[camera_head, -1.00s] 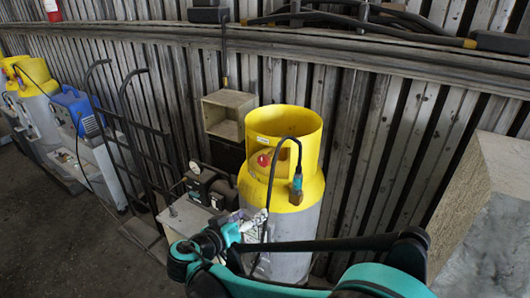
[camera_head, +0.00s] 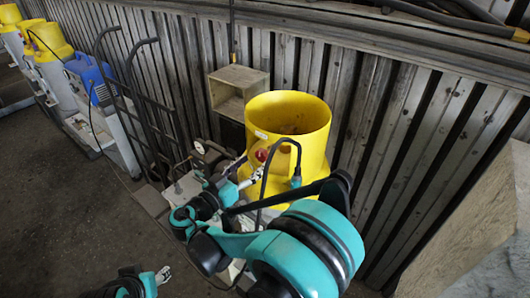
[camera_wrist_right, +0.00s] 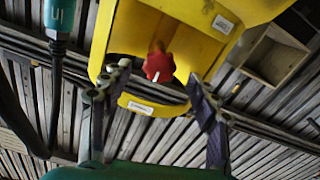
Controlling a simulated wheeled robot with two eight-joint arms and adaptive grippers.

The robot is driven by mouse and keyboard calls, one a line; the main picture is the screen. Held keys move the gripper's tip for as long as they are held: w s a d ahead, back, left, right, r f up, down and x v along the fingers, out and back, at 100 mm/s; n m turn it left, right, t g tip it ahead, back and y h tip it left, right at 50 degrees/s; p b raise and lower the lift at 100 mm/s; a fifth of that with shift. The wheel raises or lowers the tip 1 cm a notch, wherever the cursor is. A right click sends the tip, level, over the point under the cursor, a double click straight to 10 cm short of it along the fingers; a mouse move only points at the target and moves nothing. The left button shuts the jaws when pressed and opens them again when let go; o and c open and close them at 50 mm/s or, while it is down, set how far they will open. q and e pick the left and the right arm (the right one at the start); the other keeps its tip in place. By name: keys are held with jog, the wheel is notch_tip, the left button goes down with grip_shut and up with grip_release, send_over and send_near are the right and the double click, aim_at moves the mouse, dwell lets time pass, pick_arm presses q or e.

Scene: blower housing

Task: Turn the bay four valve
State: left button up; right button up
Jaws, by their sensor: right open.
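The valve is a red knob (camera_head: 261,155) inside the yellow collar of a gas cylinder (camera_head: 315,140). In the right wrist view the red knob (camera_wrist_right: 159,66) sits in the collar's opening. My right gripper (camera_head: 246,178) is just in front and to the left of the knob. In the wrist view its two fingers (camera_wrist_right: 157,80) are spread on either side of the knob, with nothing held; contact cannot be told. My left gripper (camera_head: 163,274) is low at the bottom edge, its finger opening too small to judge. My right arm hides the cylinder's lower body.
A dark hose (camera_head: 278,143) with a teal end hangs by the collar. An open box (camera_head: 225,105) is on the corrugated wall behind. A hand truck (camera_head: 140,90) and more yellow-topped cylinders (camera_head: 50,42) stand left. A pale block (camera_head: 470,220) is at right.

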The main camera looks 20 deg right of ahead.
aim_at(260, 158)
jog(key=x, duration=0.5)
jog(key=shift+w+d, duration=0.1)
jog(key=c, duration=1.2)
